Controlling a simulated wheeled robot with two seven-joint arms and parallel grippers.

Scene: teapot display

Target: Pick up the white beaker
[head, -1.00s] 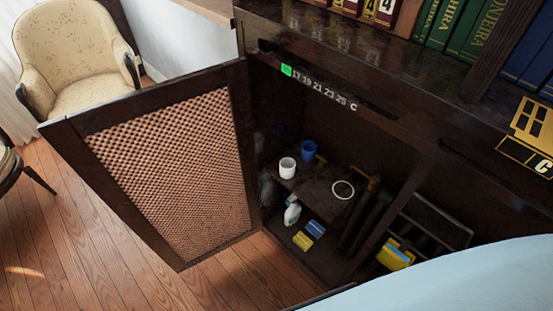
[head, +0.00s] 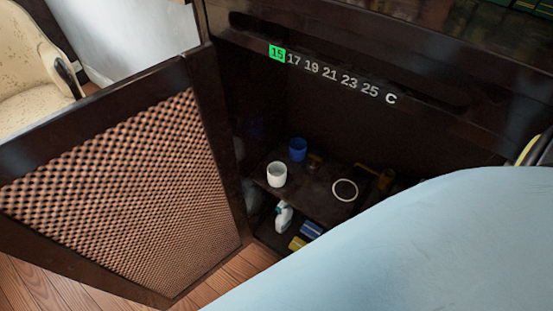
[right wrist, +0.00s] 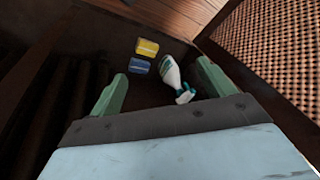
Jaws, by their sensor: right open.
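The white beaker (head: 276,177) stands upright on the upper shelf (head: 318,205) inside the open cabinet in the head view. A blue cup (head: 298,150) stands just behind it to the right. The beaker does not show in the right wrist view. My right gripper (right wrist: 162,72) is open and empty in the right wrist view, its green fingers spread above the lower cabinet level. A spray bottle (right wrist: 171,74) and two sponges show beyond and between its fingers. My left gripper is not in view.
The cabinet door (head: 130,190) with its woven panel stands open at the left. A white ring (head: 345,190) lies on the shelf right of the beaker. The spray bottle (head: 284,217) and a yellow sponge (head: 297,243) are below. My pale blue arm covers the lower right.

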